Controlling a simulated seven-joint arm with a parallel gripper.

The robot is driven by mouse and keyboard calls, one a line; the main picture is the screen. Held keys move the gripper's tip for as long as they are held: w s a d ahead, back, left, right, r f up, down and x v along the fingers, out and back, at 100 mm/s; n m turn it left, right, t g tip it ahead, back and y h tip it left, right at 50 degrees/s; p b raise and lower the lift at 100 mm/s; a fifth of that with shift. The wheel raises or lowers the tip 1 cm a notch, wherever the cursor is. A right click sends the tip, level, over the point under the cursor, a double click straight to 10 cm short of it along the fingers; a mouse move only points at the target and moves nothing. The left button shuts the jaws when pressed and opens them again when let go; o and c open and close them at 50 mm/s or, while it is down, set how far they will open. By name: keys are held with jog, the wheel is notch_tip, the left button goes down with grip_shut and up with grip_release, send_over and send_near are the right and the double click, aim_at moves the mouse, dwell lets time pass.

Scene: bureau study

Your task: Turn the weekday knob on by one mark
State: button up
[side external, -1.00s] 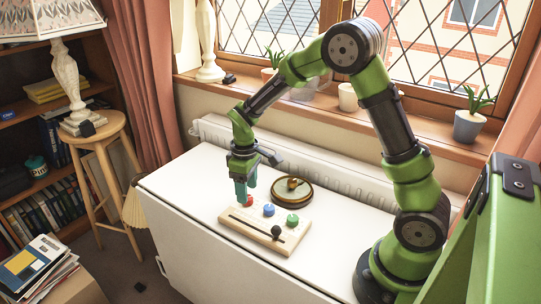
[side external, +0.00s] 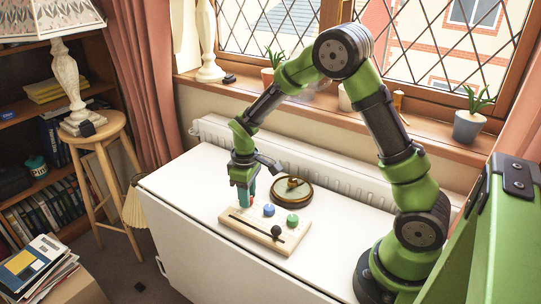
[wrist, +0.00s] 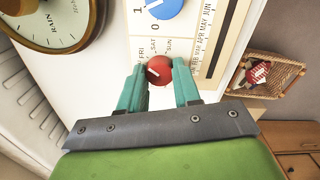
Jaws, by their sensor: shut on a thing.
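A pale wooden board (side external: 243,233) lies on the white table. The weekday knob (wrist: 159,70) is red, with a white pointer line and the labels FRI, SAT and SUN beyond it in the wrist view. Which label the pointer meets, I cannot tell. In the side view the knob (side external: 251,201) is partly hidden by my fingers. My gripper (wrist: 160,76) is shut on this knob, one teal finger on each side. In the side view my gripper (side external: 246,200) points down at the board's left back end.
On the board are a blue knob (side external: 269,210), a green knob (side external: 292,219) and a black slider ball (side external: 276,231) at the slot's right end. A round brass-rimmed dial (side external: 308,197) lies close behind. A wicker basket (wrist: 287,75) stands beyond the table edge.

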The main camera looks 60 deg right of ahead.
jog(key=shift+m, duration=3.5)
jog(key=o, duration=1.1)
jog(key=shift+c, duration=0.2)
jog(key=shift+r, duration=0.1)
notch_tip(320, 180, up, 17)
